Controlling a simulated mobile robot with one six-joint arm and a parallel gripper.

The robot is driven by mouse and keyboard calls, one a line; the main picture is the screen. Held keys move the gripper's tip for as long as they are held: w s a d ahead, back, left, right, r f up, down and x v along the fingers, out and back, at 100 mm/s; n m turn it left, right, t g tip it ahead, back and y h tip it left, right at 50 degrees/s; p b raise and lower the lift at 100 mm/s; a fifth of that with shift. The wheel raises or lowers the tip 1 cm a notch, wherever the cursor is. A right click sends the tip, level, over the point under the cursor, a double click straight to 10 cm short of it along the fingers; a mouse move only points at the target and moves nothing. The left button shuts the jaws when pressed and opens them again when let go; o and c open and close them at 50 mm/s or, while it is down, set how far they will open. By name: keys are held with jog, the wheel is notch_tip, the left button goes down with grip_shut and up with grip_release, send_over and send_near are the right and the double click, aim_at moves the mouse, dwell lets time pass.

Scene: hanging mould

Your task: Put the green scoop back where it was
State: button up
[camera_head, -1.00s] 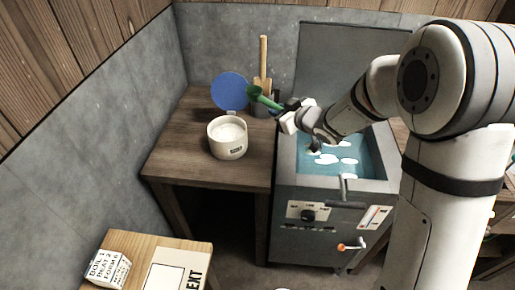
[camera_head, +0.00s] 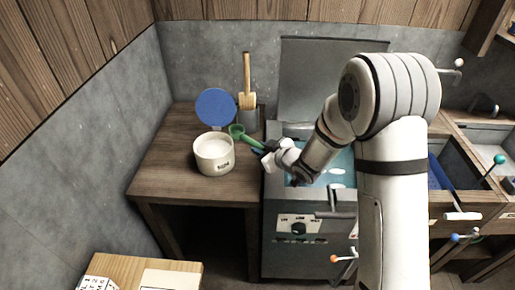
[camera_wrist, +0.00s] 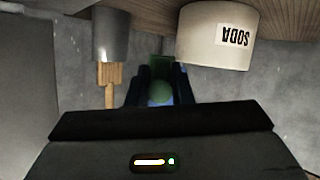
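The green scoop (camera_head: 236,131) is held in my gripper (camera_head: 262,149), its bowl pointing left, beside the upper right of the white jar (camera_head: 213,158). The jar is open, with white contents and its blue lid (camera_head: 215,106) raised behind it. In the wrist view the scoop (camera_wrist: 160,92) shows as a dark green shape between the fingers, and the jar, labelled SODA, (camera_wrist: 218,40) is beside it. The scoop appears apart from the jar. The fingertips are dark and hard to make out.
A grey cup (camera_head: 248,118) with a wooden brush (camera_head: 247,85) stands just behind the scoop. The wooden table (camera_head: 160,180) has free room left of the jar. The machine with a blue basin (camera_head: 338,168) is under my arm.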

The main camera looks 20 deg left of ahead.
jog(key=o, duration=0.4)
jog(key=shift+o, duration=0.2)
jog(key=s+d+r+m+h, duration=0.3)
jog(key=d+h, duration=0.1)
jog(key=d, duration=0.6)
jog(key=s+d+r+m+t+h, duration=0.1)
jog(key=s+d+r+m+h, duration=0.2)
jog(key=d, duration=0.7)
jog(key=s+d+r+m+h, duration=0.2)
jog(key=d+r+h, duration=0.2)
jog(key=d, duration=0.5)
jog(key=s+d+r+m+g, duration=0.1)
jog(key=s+d+m+g, duration=0.1)
jog(key=s, duration=0.7)
jog(key=s+d+r+m+g, duration=0.1)
jog(key=s+m+g, duration=0.2)
jog(key=s, duration=0.7)
jog(key=shift+d+r+g+b, duration=0.25)
jog(key=shift+d+g+b, duration=0.1)
jog(key=shift+g, duration=0.25)
